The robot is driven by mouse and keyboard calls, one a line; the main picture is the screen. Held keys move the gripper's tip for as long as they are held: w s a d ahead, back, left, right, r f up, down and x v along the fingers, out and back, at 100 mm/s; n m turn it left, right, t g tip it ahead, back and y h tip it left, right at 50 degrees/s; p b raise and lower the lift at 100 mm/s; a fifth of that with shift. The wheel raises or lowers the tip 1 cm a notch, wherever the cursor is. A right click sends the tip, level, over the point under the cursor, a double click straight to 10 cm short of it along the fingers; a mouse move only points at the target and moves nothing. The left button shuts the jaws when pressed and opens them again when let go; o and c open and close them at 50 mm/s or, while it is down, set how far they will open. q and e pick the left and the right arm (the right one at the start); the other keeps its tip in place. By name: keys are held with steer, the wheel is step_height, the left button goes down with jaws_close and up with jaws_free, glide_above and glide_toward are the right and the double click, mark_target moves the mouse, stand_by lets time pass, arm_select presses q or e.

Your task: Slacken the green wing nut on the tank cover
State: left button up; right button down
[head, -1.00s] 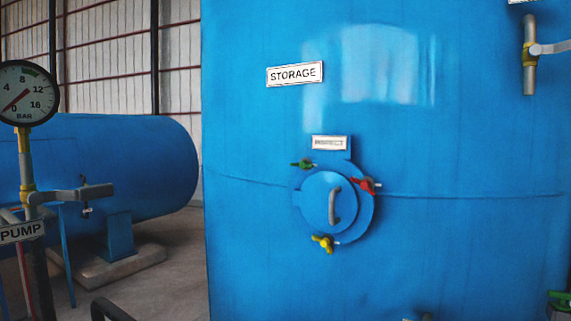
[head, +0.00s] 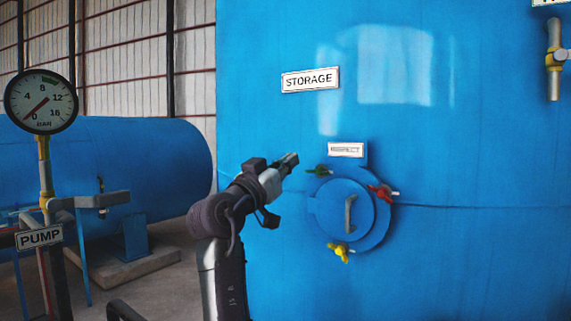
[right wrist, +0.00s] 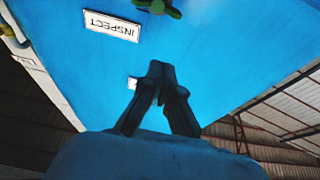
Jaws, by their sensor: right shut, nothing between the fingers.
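The green wing nut (head: 319,170) sits at the upper left of the round blue tank cover (head: 328,193). A red wing nut (head: 381,191) is at the cover's upper right and a yellow one (head: 340,252) at its bottom. My right gripper (head: 292,159) is shut and empty, just left of the green wing nut and apart from it. In the right wrist view the shut fingers (right wrist: 161,82) point at the blue tank, and the green wing nut (right wrist: 158,7) shows at the top edge, partly cut off. My left gripper is not in view.
The large blue tank (head: 480,150) carries a STORAGE sign (head: 310,80) and a small label (head: 346,150) above the cover. A grey handle (head: 349,215) stands out from the cover. A gauge (head: 41,102) on a pump post is at the left.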

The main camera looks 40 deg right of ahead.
mark_target(318, 172)
steer(key=w+d+f+p, duration=0.1)
steer(key=d+p, duration=0.3)
steer(key=d, duration=0.2)
steer(key=shift+w+f, duration=0.35)
steer(key=shift+f, duration=0.05)
steer(key=shift+d, duration=0.1)
